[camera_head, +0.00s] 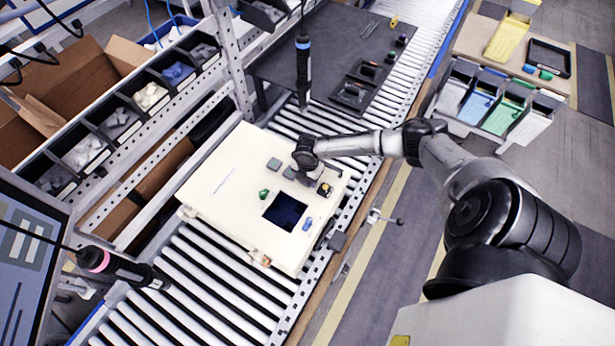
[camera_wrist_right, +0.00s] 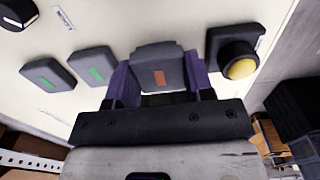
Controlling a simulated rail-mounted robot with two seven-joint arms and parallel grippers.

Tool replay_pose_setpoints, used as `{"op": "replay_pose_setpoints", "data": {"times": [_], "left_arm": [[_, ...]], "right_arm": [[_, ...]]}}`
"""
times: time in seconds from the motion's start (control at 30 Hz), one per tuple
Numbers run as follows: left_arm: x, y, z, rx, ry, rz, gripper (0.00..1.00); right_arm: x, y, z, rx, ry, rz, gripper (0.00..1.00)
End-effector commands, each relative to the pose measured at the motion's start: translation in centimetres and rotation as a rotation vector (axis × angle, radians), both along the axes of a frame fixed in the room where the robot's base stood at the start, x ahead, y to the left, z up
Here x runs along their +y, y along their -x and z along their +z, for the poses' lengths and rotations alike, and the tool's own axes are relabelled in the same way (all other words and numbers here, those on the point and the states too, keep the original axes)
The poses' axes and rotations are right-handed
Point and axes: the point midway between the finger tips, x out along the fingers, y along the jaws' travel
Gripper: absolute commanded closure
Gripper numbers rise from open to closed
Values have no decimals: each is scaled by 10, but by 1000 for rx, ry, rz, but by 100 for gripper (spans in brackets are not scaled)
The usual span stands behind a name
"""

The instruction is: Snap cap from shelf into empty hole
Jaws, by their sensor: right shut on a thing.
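My right gripper (camera_head: 306,177) is over the white panel (camera_head: 228,193), near its right edge. In the right wrist view the right gripper (camera_wrist_right: 158,84) is shut on a grey cap (camera_wrist_right: 160,58) with an orange-red mark, a purple finger on each side. The held cap is at the panel face, in line between two grey caps with green marks (camera_wrist_right: 47,75) (camera_wrist_right: 90,67) and a black-framed yellow button (camera_wrist_right: 238,66). I cannot tell whether it is seated. No empty hole shows; the area behind the cap is hidden. My left gripper is not in view.
The panel lies on a roller conveyor (camera_head: 205,290) and has a dark square opening (camera_head: 285,212). Shelf bins (camera_head: 118,122) with coloured parts stand left. Hanging screwdrivers (camera_head: 303,70) (camera_head: 125,268) are behind and at front left. A dark mat (camera_head: 290,68) lies behind.

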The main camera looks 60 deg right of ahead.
Motion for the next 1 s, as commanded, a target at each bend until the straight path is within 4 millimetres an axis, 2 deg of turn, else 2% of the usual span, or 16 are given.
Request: {"op": "replay_pose_setpoints", "data": {"times": [1.0], "left_arm": [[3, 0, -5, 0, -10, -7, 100]], "right_arm": [[0, 0, -9, 0, 0, 0, 80]]}}
